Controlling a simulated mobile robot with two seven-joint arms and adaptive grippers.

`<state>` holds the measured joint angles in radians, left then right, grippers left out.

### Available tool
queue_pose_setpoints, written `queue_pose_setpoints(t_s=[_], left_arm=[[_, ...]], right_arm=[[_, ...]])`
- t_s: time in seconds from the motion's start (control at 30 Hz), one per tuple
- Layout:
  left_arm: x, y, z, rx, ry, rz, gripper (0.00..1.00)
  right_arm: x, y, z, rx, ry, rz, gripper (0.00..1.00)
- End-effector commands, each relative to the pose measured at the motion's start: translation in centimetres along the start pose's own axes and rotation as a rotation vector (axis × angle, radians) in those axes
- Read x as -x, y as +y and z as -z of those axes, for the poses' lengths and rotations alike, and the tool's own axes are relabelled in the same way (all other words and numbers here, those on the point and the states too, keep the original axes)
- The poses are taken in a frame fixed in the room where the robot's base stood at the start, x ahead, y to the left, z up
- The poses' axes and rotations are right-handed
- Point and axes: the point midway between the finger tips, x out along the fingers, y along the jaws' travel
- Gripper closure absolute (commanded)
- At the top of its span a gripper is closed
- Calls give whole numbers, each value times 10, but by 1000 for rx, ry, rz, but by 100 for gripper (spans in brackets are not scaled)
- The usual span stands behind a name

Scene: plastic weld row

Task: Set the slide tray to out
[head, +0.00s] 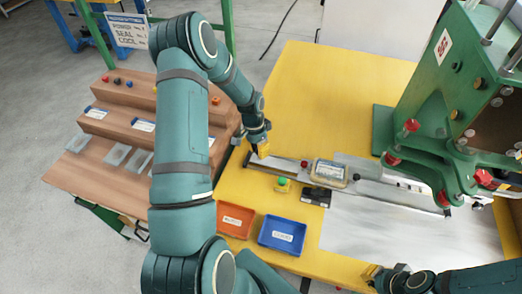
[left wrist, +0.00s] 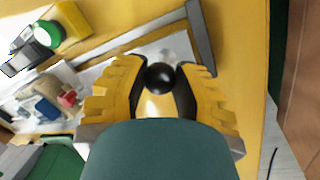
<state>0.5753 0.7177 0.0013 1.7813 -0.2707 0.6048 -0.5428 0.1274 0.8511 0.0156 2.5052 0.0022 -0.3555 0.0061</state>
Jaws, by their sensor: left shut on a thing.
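The slide tray's long metal rail (head: 400,199) runs across the yellow table from the left gripper toward the green press. A clear-lidded pack (head: 329,173) sits along this rail. My left gripper (head: 262,150) is at the rail's left end. In the left wrist view its yellow fingers (left wrist: 160,82) are closed around a round black knob (left wrist: 160,77). The knob is hidden by the gripper in the head view. My right gripper (head: 373,275) is low at the front edge, partly in view, and its opening is unclear.
The green press (head: 420,130) stands at the right over the rail. A green button on a yellow box (head: 283,185), an orange bin (head: 235,220) and a blue bin (head: 283,234) lie in front of the rail. A stepped brown rack (head: 110,130) stands left. The yellow table behind the rail is clear.

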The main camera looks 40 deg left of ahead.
Motion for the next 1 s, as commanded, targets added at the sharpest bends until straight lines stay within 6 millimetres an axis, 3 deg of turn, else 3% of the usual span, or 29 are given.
queue_pose_setpoints(t_s=[0.13, 0.17, 0.23, 0.67, 1.0], left_arm=[[0, -4, -3, 5, -3, 6, 100], [0, -4, -3, 5, -3, 6, 63], [0, -4, -3, 5, -3, 6, 38], [8, -3, -1, 3, 0, 5, 38], [71, -3, -1, 4, 2, 8, 38]], right_arm=[[0, 0, 0, 0, 0, 0, 100], [0, 0, 0, 0, 0, 0, 100], [0, 0, 0, 0, 0, 0, 100], [0, 0, 0, 0, 0, 0, 100], [0, 0, 0, 0, 0, 0, 100]])
